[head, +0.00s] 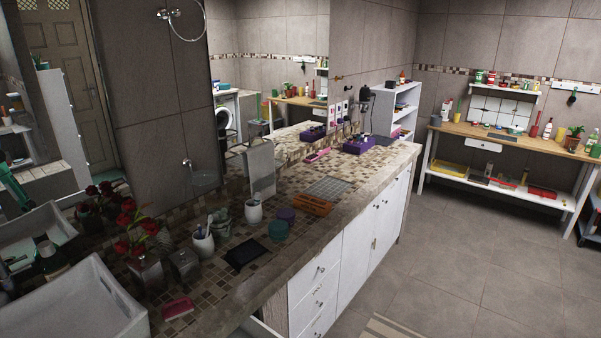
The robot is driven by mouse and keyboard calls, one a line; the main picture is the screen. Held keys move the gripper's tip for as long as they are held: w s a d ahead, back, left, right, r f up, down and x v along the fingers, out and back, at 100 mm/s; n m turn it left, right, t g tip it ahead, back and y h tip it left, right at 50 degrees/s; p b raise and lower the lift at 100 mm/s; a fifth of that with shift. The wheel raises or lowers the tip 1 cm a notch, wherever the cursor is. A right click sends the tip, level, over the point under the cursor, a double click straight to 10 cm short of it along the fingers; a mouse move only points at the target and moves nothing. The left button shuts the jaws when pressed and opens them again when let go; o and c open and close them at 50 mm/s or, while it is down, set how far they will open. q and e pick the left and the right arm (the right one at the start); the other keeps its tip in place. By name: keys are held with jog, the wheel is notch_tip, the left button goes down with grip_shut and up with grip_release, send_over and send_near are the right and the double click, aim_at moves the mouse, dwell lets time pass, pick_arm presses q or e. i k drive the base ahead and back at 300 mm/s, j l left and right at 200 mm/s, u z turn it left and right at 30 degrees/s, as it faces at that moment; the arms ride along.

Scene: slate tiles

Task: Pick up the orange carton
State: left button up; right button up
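An orange, low, box-like item (312,205) lies on the mosaic-tiled counter (285,190), close to its front edge. It has slots or ridges along its side and is the only clearly orange thing on this counter. It looks more like a small crate or rack, and I cannot tell for sure that it is the orange carton. Neither of my grippers shows in the head view, so nothing is seen near or touching it.
Beside it are a purple round container (286,215), a teal one (278,230), a grey mat (328,188) and a black tray (246,254). A white sink (95,305) is at lower left. A wooden workbench (520,143) stands at the right. The floor (460,260) between is clear.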

aim_at(314, 205)
jog(key=i+l+u, duration=0.1)
jog(key=i+l, duration=0.45)
jog(key=l, duration=0.15)
jog(key=i+l+u, duration=0.15)
jog(key=i+l, duration=0.4)
jog(key=l, duration=0.15)
jog(key=i+l+u, duration=0.15)
jog(key=l, duration=0.25)
jog(key=i+l+u, duration=0.1)
jog(key=i+l, duration=0.2)
jog(key=l, duration=0.1)
